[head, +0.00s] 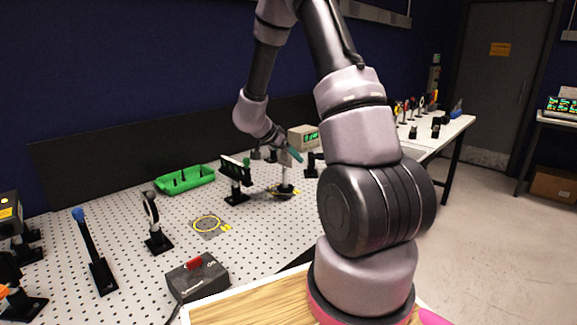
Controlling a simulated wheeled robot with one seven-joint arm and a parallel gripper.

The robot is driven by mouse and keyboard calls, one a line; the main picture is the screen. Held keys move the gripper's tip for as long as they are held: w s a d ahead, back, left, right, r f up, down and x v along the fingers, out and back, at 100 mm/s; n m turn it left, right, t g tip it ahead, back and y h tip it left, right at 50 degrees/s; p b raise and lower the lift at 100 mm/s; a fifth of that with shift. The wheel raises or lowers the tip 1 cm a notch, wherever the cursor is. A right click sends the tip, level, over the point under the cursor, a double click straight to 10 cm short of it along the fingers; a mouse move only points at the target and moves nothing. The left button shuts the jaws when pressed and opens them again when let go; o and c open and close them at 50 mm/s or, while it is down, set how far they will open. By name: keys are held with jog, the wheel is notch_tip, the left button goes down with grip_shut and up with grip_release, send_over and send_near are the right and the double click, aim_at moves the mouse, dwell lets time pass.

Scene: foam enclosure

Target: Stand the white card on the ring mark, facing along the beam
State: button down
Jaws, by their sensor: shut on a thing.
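My gripper (286,156) is over the far part of the perforated table, small in view and partly hidden by its own wrist. It is shut on what looks like the white card (285,171), a small pale piece on a dark post and base. The base is at a yellow-marked spot (291,193); I cannot tell whether it touches the table. The card's facing is too small to tell. A yellow ring mark (209,224) lies bare nearer the front, with a yellow label beside it.
A dark mount with a green part (235,181) stands just left of the gripper. A green tray (184,181), a round optic on a post (152,220), a blue-tipped post (91,252) and a grey box with a red switch (198,278) stand around the bare ring.

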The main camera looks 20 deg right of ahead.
aim_at(286, 160)
jog(key=shift+f, duration=1.7)
grip_release()
